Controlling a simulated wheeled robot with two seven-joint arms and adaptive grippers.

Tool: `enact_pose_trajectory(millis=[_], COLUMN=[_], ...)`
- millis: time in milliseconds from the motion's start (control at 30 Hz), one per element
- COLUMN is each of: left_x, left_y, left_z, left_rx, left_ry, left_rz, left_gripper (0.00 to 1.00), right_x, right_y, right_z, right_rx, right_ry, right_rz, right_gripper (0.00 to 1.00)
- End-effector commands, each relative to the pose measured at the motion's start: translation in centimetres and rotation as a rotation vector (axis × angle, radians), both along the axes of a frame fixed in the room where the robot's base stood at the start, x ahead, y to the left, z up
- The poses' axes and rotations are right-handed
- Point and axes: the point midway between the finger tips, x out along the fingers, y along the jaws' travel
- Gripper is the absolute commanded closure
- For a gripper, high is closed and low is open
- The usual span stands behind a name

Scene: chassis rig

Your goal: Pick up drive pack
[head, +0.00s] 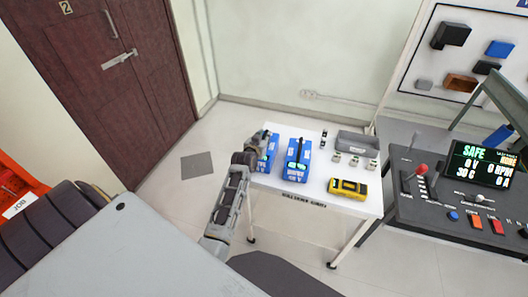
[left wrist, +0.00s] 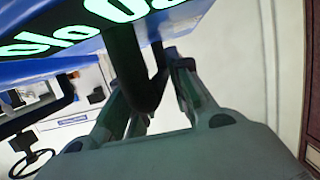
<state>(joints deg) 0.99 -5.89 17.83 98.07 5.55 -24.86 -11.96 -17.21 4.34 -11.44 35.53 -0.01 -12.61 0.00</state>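Two blue packs with black handles are on the white table. The left blue pack (head: 268,153) is at the table's left end, partly hidden by my left gripper (head: 263,138). The other blue pack (head: 297,156) stands just right of it. In the left wrist view, a blue pack (left wrist: 45,68) with bright green lettering fills the upper left. Its black handle (left wrist: 147,92) passes between the fingers of my left gripper (left wrist: 148,92). I cannot tell whether the fingers press on the handle. My right gripper is out of view.
The white table (head: 310,190) also holds a yellow device (head: 348,188), a grey bin (head: 356,142) and several small parts. A dark control console (head: 460,210) stands to the right.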

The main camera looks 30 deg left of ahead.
Motion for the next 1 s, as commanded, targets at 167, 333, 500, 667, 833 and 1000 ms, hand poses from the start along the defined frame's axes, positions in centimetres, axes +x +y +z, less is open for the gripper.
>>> enact_pose_trajectory(millis=[167, 333, 500, 667, 833, 1000], left_x=[0.0, 0.0, 0.0, 0.2, 0.1, 0.2], left_y=[0.0, 0.0, 0.0, 0.0, 0.0, 0.0], left_z=[0.0, 0.0, 0.0, 0.5, 0.6, 1.1], left_rx=[0.000, 0.000, 0.000, 0.003, 0.003, 0.003], left_ry=[0.000, 0.000, 0.000, -0.011, -0.010, -0.011], left_rz=[0.000, 0.000, 0.000, 0.000, 0.001, 0.000], left_gripper=[1.00, 1.00, 1.00, 1.00, 1.00, 1.00], right_x=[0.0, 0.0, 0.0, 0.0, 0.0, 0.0], right_y=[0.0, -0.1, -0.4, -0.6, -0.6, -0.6], right_z=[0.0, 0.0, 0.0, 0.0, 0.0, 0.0], right_rx=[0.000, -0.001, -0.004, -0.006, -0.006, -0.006], right_ry=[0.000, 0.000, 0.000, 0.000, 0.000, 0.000], right_rz=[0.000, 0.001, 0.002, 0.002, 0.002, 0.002], right_gripper=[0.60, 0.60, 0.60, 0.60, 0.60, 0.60])
